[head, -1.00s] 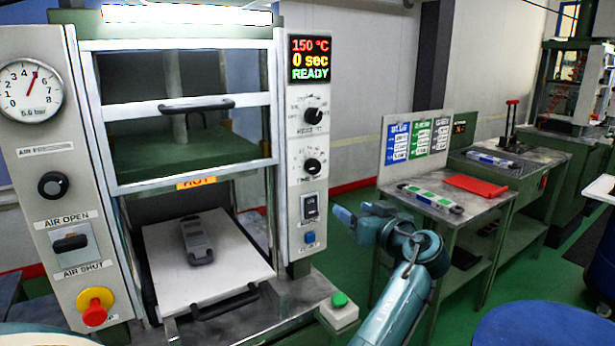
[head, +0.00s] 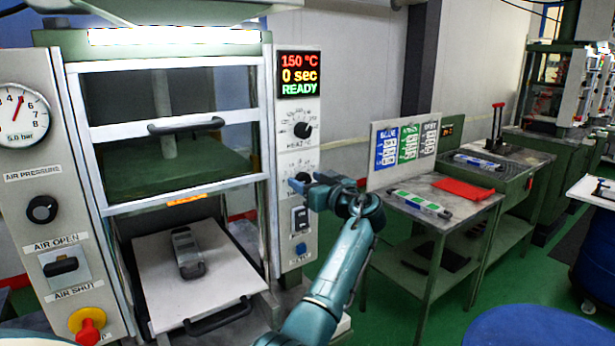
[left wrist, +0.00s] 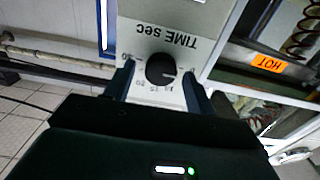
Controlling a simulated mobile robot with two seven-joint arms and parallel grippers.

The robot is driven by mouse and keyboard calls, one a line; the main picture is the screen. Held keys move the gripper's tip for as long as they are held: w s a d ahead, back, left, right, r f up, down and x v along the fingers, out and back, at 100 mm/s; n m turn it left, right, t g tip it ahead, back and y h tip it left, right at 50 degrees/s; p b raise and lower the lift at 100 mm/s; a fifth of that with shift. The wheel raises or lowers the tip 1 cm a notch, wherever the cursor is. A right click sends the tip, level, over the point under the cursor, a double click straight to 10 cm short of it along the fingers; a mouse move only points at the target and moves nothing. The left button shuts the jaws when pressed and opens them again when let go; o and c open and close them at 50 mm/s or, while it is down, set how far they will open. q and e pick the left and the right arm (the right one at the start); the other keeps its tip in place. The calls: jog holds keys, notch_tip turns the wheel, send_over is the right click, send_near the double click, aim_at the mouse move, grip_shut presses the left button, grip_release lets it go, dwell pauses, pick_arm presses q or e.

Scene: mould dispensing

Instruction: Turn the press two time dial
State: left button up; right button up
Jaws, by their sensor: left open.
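The press (head: 70,130) stands at the left in the head view. Its time dial (left wrist: 161,69) is a round black knob under the label "TIME sec" in the left wrist view, where the picture is upside down. In the head view the dial (head: 303,180) is partly hidden by my gripper. My left gripper (head: 305,182) is at the dial panel. In the left wrist view its two blue fingers (left wrist: 158,80) are apart, one on each side of the knob, with gaps visible. The display (head: 299,75) reads 150 °C, 0 sec, READY. My right gripper is not in view.
The heat dial (head: 303,130) is just above the time dial, and a dark switch (head: 300,218) and blue button (head: 301,249) are below. A grey mould (head: 187,252) lies on the press's white plate (head: 225,290). Side tables (head: 455,205) stand at the right.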

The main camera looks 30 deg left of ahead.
pick_arm(q)
jog(key=shift+w+a, duration=0.1)
jog(key=shift+a, duration=0.25)
jog(key=shift+c, duration=0.3)
jog(key=c, duration=0.9)
